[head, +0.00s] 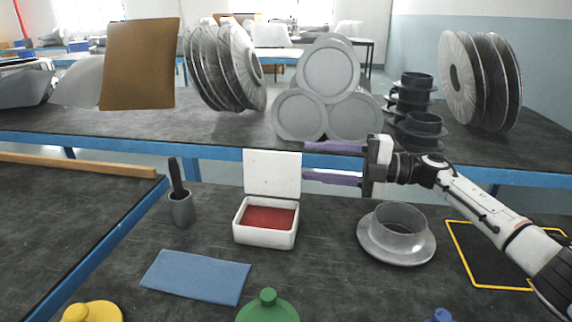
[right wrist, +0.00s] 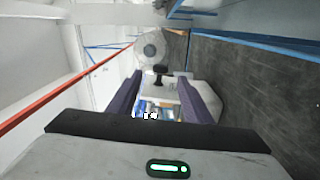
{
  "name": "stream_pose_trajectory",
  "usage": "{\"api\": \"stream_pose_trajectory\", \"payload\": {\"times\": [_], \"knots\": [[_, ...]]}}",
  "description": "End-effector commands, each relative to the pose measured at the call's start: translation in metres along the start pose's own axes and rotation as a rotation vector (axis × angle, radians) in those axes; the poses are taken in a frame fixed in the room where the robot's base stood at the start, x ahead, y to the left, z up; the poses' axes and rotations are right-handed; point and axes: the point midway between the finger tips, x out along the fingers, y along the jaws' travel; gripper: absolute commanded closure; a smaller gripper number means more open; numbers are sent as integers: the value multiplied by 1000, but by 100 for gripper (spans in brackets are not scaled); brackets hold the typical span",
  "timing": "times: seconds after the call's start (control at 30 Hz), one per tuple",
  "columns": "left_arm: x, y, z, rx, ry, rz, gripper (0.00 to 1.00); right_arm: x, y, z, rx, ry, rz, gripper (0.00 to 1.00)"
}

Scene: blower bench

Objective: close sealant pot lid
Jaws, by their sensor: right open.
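The sealant pot (head: 265,237) is a white square box with a dark red filling, standing on the near bench. Its white lid (head: 272,172) stands upright at the back edge, open. My right gripper (head: 306,161) comes in from the right with its purple fingers apart, one above the other. The fingertips are at the lid's right edge in the head view; whether they touch it I cannot tell. In the right wrist view, both fingers (right wrist: 158,85) are spread with nothing clearly held between them. My left gripper is not in view.
A grey cup (head: 182,210) with a dark-handled tool stands left of the pot, and a blue cloth (head: 196,277) lies in front. A grey flanged ring (head: 395,247) sits to the right, below my right arm. A green knobbed object (head: 268,307) is at the near edge.

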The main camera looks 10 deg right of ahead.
Motion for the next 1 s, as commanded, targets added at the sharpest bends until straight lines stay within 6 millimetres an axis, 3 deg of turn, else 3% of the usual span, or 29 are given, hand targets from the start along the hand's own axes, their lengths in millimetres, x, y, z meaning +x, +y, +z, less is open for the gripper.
{"api": "stream_pose_trajectory", "payload": {"times": [0.43,0.83,1.0], "knots": [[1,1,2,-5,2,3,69,64,-2,-1,2,4,-2,55],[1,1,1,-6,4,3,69,73,-2,-1,1,1,-3,55],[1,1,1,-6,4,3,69,73,-2,-1,1,1,-3,83]]}}
